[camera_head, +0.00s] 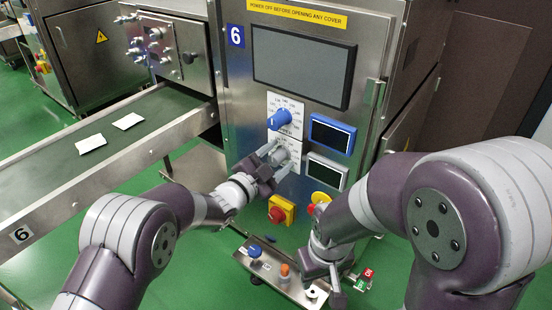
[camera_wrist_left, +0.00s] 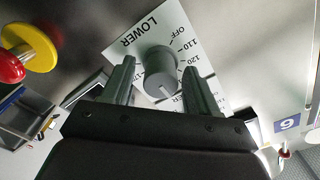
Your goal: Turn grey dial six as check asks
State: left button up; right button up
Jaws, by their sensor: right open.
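The grey dial (camera_head: 281,154) sits on a white scale plate on the machine marked 6, below a blue dial (camera_head: 279,119). In the left wrist view the grey dial (camera_wrist_left: 160,72) lies between the fingers of my left gripper (camera_wrist_left: 159,84), with the word LOWER and scale numbers around it. My left gripper (camera_head: 274,160) is open, one finger on each side of the dial, with small gaps visible. My right gripper (camera_head: 322,277) is open and empty, low in front of the machine. Lettering on the small displays is not readable.
A blue-framed display (camera_head: 332,134) and a grey-framed display (camera_head: 326,171) are right of the dials. A red button on a yellow box (camera_head: 281,210) is below. A conveyor (camera_head: 100,150) with two white packets runs at left. A small shelf (camera_head: 285,275) juts out below.

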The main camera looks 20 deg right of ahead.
pick_arm(q)
jog(key=shift+s+a+r, duration=0.1)
jog(key=shift+s+a, duration=0.1)
jog(key=shift+a, duration=0.1)
jog(key=p+v, duration=0.4)
jog(key=v, duration=0.8)
